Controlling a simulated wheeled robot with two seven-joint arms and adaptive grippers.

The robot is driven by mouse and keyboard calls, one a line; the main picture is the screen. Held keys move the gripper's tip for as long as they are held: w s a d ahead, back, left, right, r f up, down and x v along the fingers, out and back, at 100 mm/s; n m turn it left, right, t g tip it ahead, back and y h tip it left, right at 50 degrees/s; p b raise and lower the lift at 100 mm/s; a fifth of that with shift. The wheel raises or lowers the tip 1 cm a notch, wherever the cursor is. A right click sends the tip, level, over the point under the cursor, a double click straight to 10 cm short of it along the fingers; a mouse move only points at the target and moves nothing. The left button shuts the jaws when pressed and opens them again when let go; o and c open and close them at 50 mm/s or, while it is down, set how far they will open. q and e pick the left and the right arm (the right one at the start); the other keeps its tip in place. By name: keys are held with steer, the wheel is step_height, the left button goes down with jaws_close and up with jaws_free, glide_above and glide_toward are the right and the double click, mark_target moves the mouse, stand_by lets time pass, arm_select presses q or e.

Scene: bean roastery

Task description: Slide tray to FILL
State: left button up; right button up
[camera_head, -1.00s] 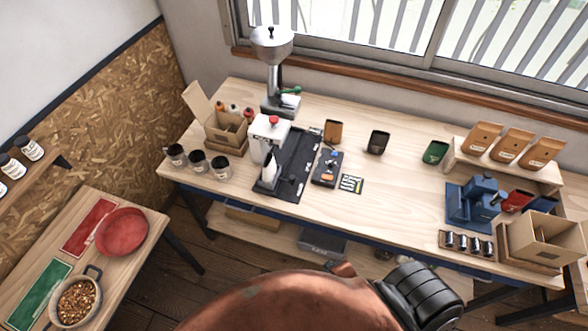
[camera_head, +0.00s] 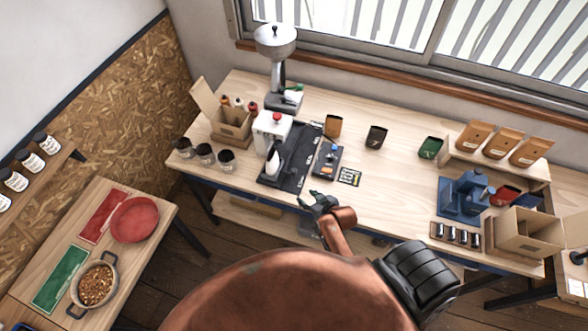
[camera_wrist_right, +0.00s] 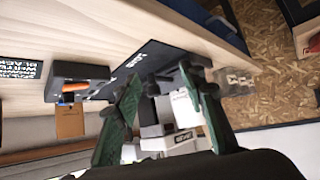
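A long black board (camera_head: 298,172) with small pale labels lies on the workbench, running from front to back. A white pointed, bottle-like piece (camera_head: 272,163) stands at its left front on a dark base, in front of a white machine with a red knob (camera_head: 272,130). I cannot clearly tell the tray from the board, nor read FILL. My right gripper (camera_head: 318,203) is just off the bench's front edge, in front of the board. In the right wrist view its two green fingers (camera_wrist_right: 160,75) are apart and empty, with the board beyond them. My left gripper is out of view.
Right of the board lie a small dark box (camera_head: 327,160) with coloured parts and a black label card (camera_head: 349,176). A grinder (camera_head: 277,55) stands behind. The middle-right bench top (camera_head: 395,185) is clear.

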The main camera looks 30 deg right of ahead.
mark_target(295, 171)
steer(key=w+d+t+b, duration=0.1)
steer(key=w, duration=0.4)
steer(key=w+f+m+t+h+b, duration=0.1)
steer(key=w+b, duration=0.1)
steer(key=w, duration=0.3)
steer(key=w+d+f+t+b, duration=0.1)
steer(key=w, duration=0.3)
steer(key=shift+w+d+f+m+h+b, duration=0.15)
steer(key=shift+w+d+m+h+b, duration=0.15)
steer(key=shift+w+h+b, duration=0.1)
steer(key=shift+w, duration=0.35)
jaws_close()
